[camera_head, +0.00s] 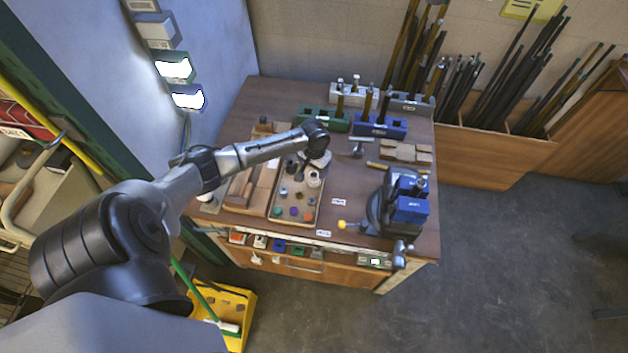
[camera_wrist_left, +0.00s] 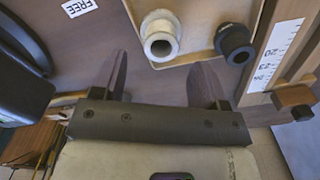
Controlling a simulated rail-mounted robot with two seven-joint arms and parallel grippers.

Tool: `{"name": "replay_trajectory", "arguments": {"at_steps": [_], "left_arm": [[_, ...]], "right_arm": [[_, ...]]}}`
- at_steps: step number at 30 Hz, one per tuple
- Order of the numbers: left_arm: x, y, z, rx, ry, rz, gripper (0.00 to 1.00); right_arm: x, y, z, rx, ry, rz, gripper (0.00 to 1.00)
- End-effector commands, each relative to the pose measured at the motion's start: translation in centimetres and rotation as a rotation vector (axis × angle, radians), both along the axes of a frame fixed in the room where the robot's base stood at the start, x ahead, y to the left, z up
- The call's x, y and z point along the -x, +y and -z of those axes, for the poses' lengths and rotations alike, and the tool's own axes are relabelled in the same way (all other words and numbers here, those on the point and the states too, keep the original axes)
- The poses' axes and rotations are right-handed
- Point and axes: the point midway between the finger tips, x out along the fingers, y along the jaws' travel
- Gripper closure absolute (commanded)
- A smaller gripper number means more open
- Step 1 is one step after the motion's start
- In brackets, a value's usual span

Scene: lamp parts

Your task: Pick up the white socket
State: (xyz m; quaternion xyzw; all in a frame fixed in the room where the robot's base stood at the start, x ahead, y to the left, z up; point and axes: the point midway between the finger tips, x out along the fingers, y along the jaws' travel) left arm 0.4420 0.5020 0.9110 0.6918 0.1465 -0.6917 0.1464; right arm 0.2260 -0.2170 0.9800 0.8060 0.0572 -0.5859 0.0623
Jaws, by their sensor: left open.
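The white socket (camera_head: 314,178) stands near the upper right part of a shallow tray (camera_head: 293,221) on the workbench. In the left wrist view the white socket (camera_wrist_left: 160,36) shows its round open end and sits at the tray's edge (camera_wrist_left: 190,58). My left gripper (camera_head: 318,160) is over the far end of the tray, close to the socket. In the wrist view the left gripper's fingers (camera_wrist_left: 163,78) are apart with nothing between them. The socket lies beyond the gap, apart from both fingers. My right gripper is not in view.
A black socket (camera_wrist_left: 233,42) stands close to the white one. Small coloured parts (camera_head: 294,210) lie in the tray. A blue vise (camera_head: 408,205) stands at the right. Green (camera_head: 322,120) and blue (camera_head: 378,127) holders stand behind.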

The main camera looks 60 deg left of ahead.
Motion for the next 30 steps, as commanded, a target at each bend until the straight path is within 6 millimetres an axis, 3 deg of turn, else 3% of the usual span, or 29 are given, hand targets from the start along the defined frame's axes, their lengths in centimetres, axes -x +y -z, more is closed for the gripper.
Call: {"name": "replay_trajectory", "arguments": {"at_steps": [12,23,30], "left_arm": [[0.2,0.1,4.5,0.0,0.0,-0.001,0.33],[0.2,0.1,5.3,-0.001,0.0,0.001,0.33],[0.2,0.1,5.2,-0.001,0.0,0.001,0.53]], "right_arm": [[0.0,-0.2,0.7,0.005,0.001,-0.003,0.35],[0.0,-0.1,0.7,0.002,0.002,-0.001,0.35],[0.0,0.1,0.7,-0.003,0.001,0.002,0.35]]}}
